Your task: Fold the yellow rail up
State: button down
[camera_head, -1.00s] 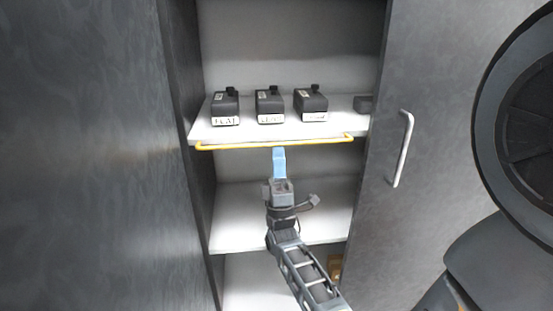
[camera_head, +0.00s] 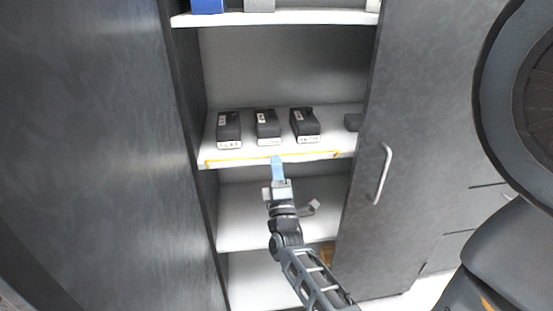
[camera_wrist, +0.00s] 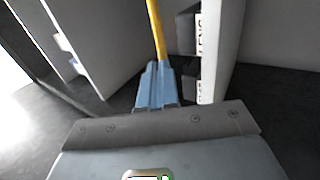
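The yellow rail (camera_head: 240,159) is a thin bar running along the front of the middle shelf (camera_head: 345,143). In the head view it overlaps the shelf's front edge.
A lower shelf (camera_head: 235,215) is bare. Dark cabinet panels flank the opening; the right one has a handle (camera_head: 383,174).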

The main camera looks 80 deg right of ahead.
jog(key=shift+w+d+r+p, duration=0.25)
jog(key=shift+d+r+p, duration=0.3)
jog(key=shift+r, duration=0.2)
jog(key=shift+w+d+r+p, duration=0.2)
jog(key=shift+d+r+p, duration=0.25)
jog(key=shift+r, duration=0.25)
jog(key=shift+d, duration=0.1)
jog(key=shift+f, duration=0.1)
dwell(0.6)
